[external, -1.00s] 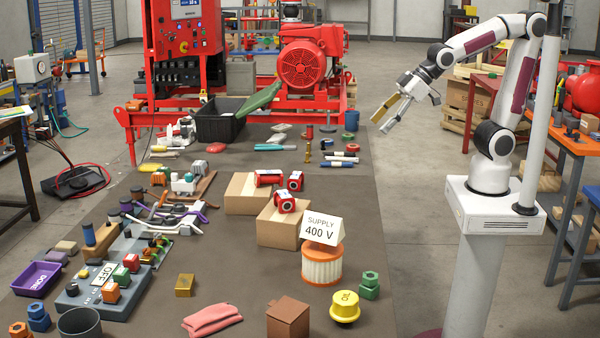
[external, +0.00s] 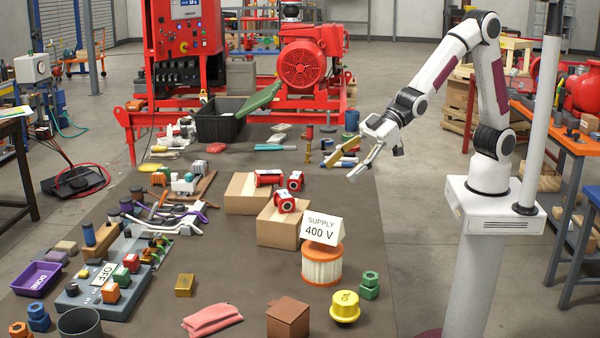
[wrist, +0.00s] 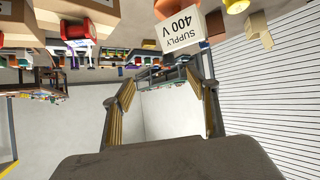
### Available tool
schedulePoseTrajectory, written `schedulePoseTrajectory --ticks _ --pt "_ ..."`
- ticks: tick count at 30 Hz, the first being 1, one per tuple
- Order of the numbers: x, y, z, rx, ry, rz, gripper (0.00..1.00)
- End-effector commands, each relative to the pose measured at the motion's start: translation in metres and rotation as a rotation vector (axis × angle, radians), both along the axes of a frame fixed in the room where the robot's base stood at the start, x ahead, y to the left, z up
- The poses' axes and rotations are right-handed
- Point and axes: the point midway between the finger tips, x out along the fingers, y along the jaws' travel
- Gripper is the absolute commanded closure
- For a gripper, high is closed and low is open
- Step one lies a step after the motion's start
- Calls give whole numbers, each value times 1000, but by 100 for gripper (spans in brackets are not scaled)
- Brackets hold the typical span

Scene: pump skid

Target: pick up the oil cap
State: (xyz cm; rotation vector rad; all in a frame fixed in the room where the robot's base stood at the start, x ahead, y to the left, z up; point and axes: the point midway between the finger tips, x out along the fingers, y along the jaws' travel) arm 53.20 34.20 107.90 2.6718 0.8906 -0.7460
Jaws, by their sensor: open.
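The oil cap (external: 345,307) is yellow with OIL lettering on top. It sits on the dark table at the front right in the external view, between a brown box and green nuts. A yellow piece of it shows at the top edge of the wrist view (wrist: 236,5), partly cut off. My gripper (external: 340,168) is open and empty, in the air above the right side of the table, well behind and above the cap. Its two spread fingers (wrist: 168,90) show in the wrist view with nothing between them.
An orange-banded filter (external: 322,266) carrying a SUPPLY 400 V sign (external: 322,229) stands just behind the cap. Green nuts (external: 370,286) are at its right and a brown box (external: 288,317) at its left. Cardboard boxes (external: 283,232) with red parts stand farther back left.

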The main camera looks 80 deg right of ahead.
Motion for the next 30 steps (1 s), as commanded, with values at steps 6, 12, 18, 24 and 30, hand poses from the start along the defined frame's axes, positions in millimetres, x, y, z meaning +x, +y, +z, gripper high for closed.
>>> schedulePoseTrajectory --ticks 6,12,18,24,30 --pt "-4 67 -27 47 -35 109 41" --pt "-17 123 -50 97 -63 203 41" --pt "-37 172 -74 148 -82 293 41" --pt "-47 203 -107 175 -89 367 41" --pt "-43 211 -148 169 -79 427 41"
